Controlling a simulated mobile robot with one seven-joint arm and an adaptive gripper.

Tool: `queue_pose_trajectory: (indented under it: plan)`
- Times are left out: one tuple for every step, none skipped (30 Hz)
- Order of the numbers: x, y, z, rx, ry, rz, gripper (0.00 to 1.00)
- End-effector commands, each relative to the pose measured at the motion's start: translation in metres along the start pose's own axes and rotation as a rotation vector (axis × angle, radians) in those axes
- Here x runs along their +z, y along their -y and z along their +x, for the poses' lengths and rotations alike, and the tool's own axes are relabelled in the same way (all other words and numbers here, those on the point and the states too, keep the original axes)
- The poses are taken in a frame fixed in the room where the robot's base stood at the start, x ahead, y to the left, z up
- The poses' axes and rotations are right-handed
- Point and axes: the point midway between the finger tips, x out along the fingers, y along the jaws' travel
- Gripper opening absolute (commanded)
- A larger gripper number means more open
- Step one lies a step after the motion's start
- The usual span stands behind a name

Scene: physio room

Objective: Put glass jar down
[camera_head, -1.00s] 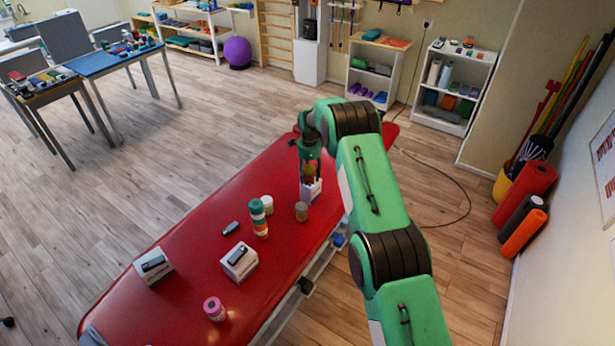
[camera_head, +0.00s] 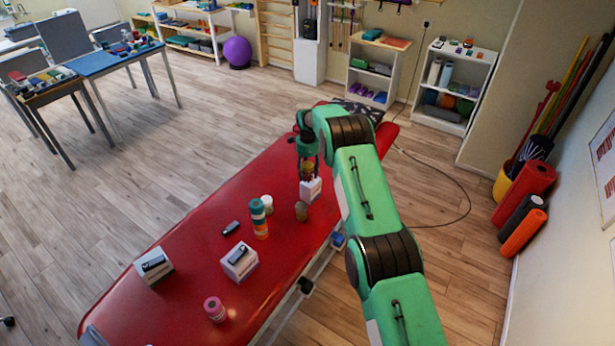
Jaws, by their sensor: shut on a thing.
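My gripper (camera_head: 308,163) points down over the far part of the red treatment table (camera_head: 190,245). It is shut on a small amber glass jar (camera_head: 307,168), partly hidden by the fingers. The jar is just above or on a white box (camera_head: 311,189); I cannot tell whether they touch. A similar brownish jar (camera_head: 301,211) stands on the table in front of that box.
Near it stand a white-lidded jar (camera_head: 267,204) and a teal, white and orange stack (camera_head: 259,220). A dark small item (camera_head: 230,228), two more white boxes (camera_head: 239,263) (camera_head: 154,266) and a pink roll (camera_head: 214,309) lie closer.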

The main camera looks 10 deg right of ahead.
Motion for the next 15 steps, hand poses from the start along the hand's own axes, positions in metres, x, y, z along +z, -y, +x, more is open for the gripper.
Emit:
queue_pose_trajectory:
  plan:
    - [0.0, 0.0, 0.004, 0.001, 0.0, 0.0, 0.14]
    - [0.0, 0.0, 0.007, 0.001, 0.0, 0.0, 0.14]
    - [0.0, 0.0, 0.011, 0.001, 0.0, 0.0, 0.14]
    - [0.0, 0.0, 0.014, 0.0, 0.0, 0.0, 0.14]
    - [0.0, 0.0, 0.017, -0.001, 0.0, 0.0, 0.14]
    - [0.0, 0.0, 0.019, -0.001, 0.0, 0.0, 0.14]
    - [0.0, 0.0, 0.021, -0.001, 0.0, 0.0, 0.14]
    - [0.0, 0.0, 0.024, -0.001, 0.0, 0.0, 0.14]
    - [0.0, 0.0, 0.026, -0.001, 0.0, 0.0, 0.14]
    - [0.0, 0.0, 0.027, -0.001, 0.0, 0.0, 0.14]
    - [0.0, 0.0, 0.027, -0.001, 0.0, 0.0, 0.14]
    - [0.0, 0.0, 0.027, -0.001, 0.0, 0.0, 0.14]
    - [0.0, 0.0, 0.027, -0.001, 0.0, 0.0, 0.14]
    - [0.0, 0.0, 0.027, -0.001, 0.0, 0.0, 0.14]
    - [0.0, 0.0, 0.027, -0.001, 0.0, 0.0, 0.14]
